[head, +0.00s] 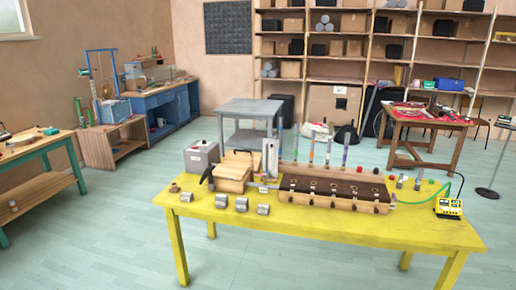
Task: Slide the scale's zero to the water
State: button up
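A pale upright plate (270,157) stands on the yellow table, left of a brown rack. It may be the scale, but its markings and any zero slider are too small to read. Several slim upright tubes (311,147) with coloured parts stand in a row behind the rack. I cannot make out a water level in any of them. My gripper is not in view.
The yellow table (330,226) holds a long brown rack (335,203), a light wooden box (233,175), a grey box (201,156), several metal cylinders (241,204) and a yellow device (449,208) with a green cable.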

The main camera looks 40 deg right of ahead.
aim_at(271, 144)
jog(key=z, duration=0.1)
jog(key=i, duration=1.05)
jog(key=z, duration=0.45)
